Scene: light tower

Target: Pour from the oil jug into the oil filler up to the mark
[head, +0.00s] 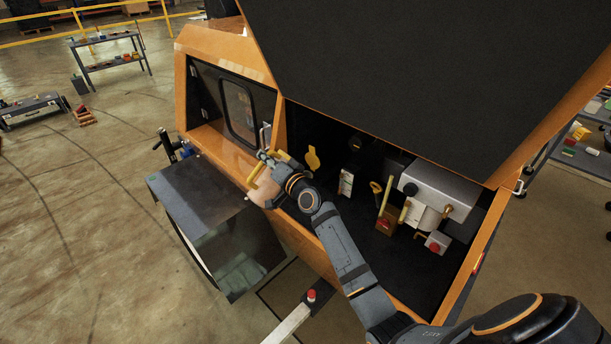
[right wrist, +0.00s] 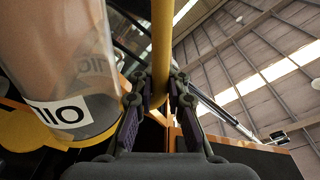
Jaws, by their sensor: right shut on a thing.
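My right gripper (head: 268,172) is shut on the yellow handle (right wrist: 162,50) of the oil jug (head: 264,188). The jug has a translucent tan body, which also fills the left of the right wrist view (right wrist: 60,50), with a white OIL label and a yellow part at one end. It is held in front of the open orange housing, over its front edge. Its exact tilt and oil level are unclear. Inside the bay a yellow, paddle-shaped piece (head: 313,159) stands near the gripper. I cannot tell which part is the oil filler, and its mark is not readable. My left gripper is not in view.
A raised dark lid (head: 430,70) overhangs the bay. Inside are a silver box (head: 440,188), a brown block (head: 385,222) with a yellow rod, and a white gauge plate (head: 346,183). A dark cabinet (head: 205,190) stands left of the jug.

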